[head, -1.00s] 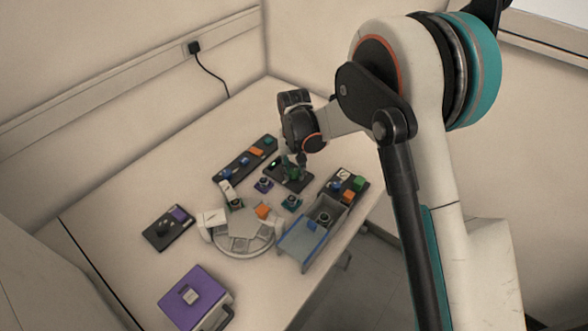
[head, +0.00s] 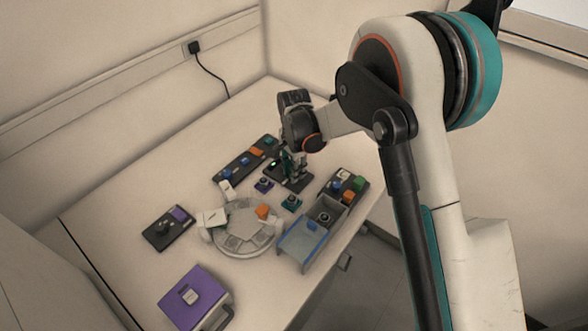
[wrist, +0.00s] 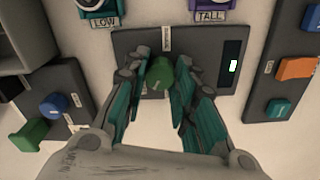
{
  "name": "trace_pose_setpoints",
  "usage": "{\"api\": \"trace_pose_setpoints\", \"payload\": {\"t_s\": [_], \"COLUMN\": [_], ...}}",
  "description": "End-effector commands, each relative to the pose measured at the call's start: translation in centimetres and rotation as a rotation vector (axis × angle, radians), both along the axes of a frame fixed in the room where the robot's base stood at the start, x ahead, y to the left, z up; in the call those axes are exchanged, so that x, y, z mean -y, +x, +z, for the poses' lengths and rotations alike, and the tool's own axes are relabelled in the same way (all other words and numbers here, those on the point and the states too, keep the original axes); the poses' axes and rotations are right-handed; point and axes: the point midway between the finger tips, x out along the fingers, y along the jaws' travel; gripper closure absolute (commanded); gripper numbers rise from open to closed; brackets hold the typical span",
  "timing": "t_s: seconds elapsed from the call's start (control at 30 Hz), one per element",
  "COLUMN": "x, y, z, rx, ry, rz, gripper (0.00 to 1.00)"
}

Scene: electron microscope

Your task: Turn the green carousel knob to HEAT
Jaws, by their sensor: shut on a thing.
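The green carousel knob (wrist: 160,72) stands on a dark panel (wrist: 128,45) with a small lit display, in the wrist view. My gripper (wrist: 167,76) has its teal-padded fingers on either side of the knob and is shut on it. In the head view, my gripper (head: 290,168) is down at the panel (head: 296,186) and largely hides the knob. The round grey carousel (head: 240,244) sits nearer the camera, with an orange block (head: 263,211) and a pale block (head: 212,218) at it. I cannot read a HEAT mark.
A control strip (head: 240,165) lies left of the panel and another (head: 345,185) lies right. A blue-edged tray (head: 303,243) stands near the table's right edge. Holders labelled LOW (wrist: 103,18) and TALL (wrist: 211,12) are close by. A purple box (head: 195,295) stands at the front.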

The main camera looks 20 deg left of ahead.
Motion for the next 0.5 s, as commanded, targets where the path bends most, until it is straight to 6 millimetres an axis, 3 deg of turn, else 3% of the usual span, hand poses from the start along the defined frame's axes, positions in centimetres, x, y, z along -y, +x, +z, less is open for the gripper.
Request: {"api": "trace_pose_setpoints", "payload": {"t_s": [0.5], "x": [-0.04], "y": [0.13], "z": [0.08], "rx": [0.003], "ry": [0.002], "rz": [-0.334], "gripper": [0.99]}}
